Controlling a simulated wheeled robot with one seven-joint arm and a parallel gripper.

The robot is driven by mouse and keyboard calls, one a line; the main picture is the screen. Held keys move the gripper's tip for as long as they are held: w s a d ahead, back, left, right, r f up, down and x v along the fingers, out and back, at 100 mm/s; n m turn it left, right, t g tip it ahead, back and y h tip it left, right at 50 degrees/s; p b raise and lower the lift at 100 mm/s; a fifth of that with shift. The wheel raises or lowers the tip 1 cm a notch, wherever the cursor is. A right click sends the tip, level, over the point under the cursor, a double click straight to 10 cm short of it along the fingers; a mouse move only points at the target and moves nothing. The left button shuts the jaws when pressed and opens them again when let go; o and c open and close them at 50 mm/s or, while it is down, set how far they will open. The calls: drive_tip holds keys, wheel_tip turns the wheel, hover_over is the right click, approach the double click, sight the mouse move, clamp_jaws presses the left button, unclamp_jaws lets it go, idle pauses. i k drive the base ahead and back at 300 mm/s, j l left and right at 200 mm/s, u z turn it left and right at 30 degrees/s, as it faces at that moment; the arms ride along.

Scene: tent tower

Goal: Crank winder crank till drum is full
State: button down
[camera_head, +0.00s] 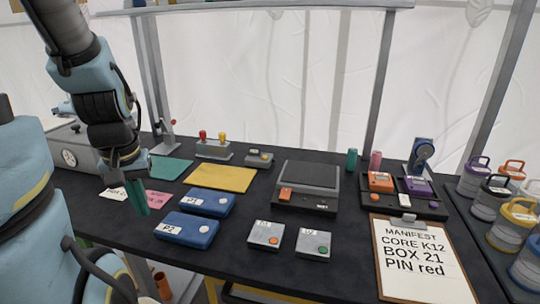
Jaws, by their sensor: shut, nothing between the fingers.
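My gripper (138,208) is at the left, pointing down over the table's left part, its teal fingers together and empty. No winder, crank or drum can be named for sure. A grey stand with a slanted arm and a red knob (174,122) is behind my gripper, apart from it. A grey box with a round white dial (69,157) and a dark knob on top is at the far left, partly behind my arm. A blue upright device with a round face (422,153) stands at the back right, far from my gripper. How full any drum is cannot be seen.
On the dark table (340,245) are blue cases P1 (207,202) and P2 (186,230), a yellow sheet (222,178), a black scale-like device (308,182), two grey button boxes and a manifest clipboard (421,262). Several lidded canisters (492,205) stand at the right.

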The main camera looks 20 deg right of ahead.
sight(424, 152)
drive_tip(key=z, duration=0.75)
